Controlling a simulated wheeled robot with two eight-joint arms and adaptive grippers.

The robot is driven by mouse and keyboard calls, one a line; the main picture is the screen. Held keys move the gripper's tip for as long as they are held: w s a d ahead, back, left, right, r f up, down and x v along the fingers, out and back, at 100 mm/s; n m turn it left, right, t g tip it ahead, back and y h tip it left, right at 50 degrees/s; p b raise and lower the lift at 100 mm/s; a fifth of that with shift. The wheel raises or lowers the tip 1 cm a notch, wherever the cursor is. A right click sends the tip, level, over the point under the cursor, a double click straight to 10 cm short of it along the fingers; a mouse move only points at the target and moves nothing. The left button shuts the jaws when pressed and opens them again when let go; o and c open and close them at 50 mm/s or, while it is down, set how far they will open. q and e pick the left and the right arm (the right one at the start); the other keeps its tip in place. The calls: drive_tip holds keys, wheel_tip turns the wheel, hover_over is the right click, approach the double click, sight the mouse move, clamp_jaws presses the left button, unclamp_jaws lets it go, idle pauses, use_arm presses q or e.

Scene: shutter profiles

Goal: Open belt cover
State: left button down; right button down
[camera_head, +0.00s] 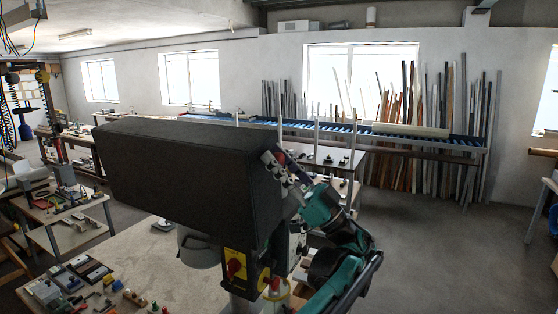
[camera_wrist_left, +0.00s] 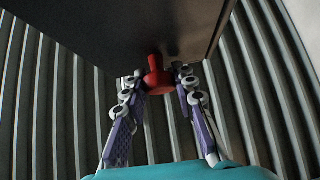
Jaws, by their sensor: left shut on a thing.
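The belt cover (camera_head: 180,170) is a long dark grey box on top of the drilling machine, and it looks closed in the head view. Its dark surface (camera_wrist_left: 120,25) fills the top of the left wrist view. A red knob (camera_wrist_left: 157,82) sticks out from it there. My left gripper (camera_head: 278,166) is at the cover's right end, and its fingers (camera_wrist_left: 157,98) are shut on the red knob, one on each side. The knob is mostly hidden behind the fingers in the head view. My right gripper is not in view.
A yellow switch plate with a red switch (camera_head: 235,265) is on the machine below the cover. A workbench (camera_head: 130,262) with small tools stands below left. A blue roller conveyor (camera_head: 300,127) and upright profiles line the back wall. The floor at right (camera_head: 440,240) is clear.

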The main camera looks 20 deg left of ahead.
use_arm(q)
drive_tip(key=c, duration=1.2)
unclamp_jaws()
drive_tip(key=shift+w, duration=0.1)
drive_tip(key=v, duration=1.2)
drive_tip(key=shift+f, duration=0.1)
